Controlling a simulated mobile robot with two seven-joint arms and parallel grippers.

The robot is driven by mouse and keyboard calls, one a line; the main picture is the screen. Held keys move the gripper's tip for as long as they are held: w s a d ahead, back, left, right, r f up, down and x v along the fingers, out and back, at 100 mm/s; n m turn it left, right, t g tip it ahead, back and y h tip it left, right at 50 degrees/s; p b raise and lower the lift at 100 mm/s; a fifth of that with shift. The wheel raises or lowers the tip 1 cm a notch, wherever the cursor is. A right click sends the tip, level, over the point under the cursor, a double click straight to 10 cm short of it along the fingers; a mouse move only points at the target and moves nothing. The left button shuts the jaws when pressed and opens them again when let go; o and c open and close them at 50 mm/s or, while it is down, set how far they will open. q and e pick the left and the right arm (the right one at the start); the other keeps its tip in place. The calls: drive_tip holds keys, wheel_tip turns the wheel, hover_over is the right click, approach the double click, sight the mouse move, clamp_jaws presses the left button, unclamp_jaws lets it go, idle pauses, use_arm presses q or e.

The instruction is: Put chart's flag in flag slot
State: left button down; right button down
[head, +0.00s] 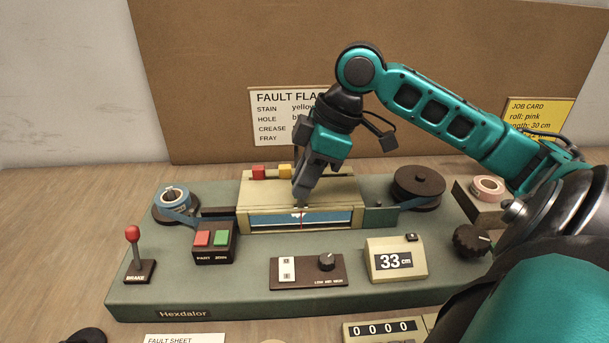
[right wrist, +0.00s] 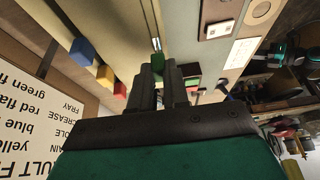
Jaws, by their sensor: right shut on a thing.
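My right gripper (head: 299,203) points down over the top front of the cream box. In the right wrist view the right gripper (right wrist: 158,78) is shut on a small green flag (right wrist: 157,62). A narrow pale slot (right wrist: 156,43) lies just beyond the green flag's end; I cannot tell whether they touch. The fault flag chart (head: 272,118) behind is partly hidden by my arm. In the right wrist view it lists yellow, blue, red and green flags. A red flag (head: 258,172) and a yellow flag (head: 285,171) stand at the box's back. A blue flag (right wrist: 82,50) shows in the right wrist view. My left gripper is out of view.
The cream box (head: 257,195) has a front window with blue tape (head: 325,219) behind it. Around it stand a blue roll (head: 174,198), red-handled brake lever (head: 133,245), dark reel (head: 419,184) and a 33 cm display (head: 396,261). Bare wooden table lies at left.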

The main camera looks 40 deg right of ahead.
drive_tip(key=shift+f, duration=0.15)
drive_tip(key=shift+f+b, duration=0.4)
drive_tip(key=shift+f, duration=0.35)
drive_tip(key=shift+f, duration=0.1)
drive_tip(key=c, duration=1)
unclamp_jaws()
drive_tip(key=shift+c, duration=0.2)
drive_tip(key=shift+o, duration=0.3)
drive_tip(key=shift+o, duration=1.3)
